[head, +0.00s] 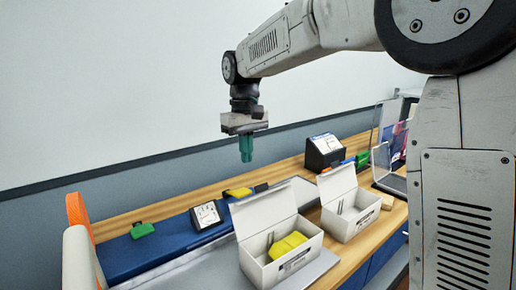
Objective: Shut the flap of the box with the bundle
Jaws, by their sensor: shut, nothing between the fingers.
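A white box (256,271) stands at the front middle of the bench with its flap (264,212) raised open at the back. A yellow bundle (288,245) lies inside it, with a small grey upright part beside it. A second white box (345,229) stands to its right, its flap (338,182) also raised, with no bundle visible inside. My gripper (246,158) hangs above and behind the boxes, pointing down, with green fingers shut and empty. It is apart from both flaps.
An orange strap (79,212) is at far left.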

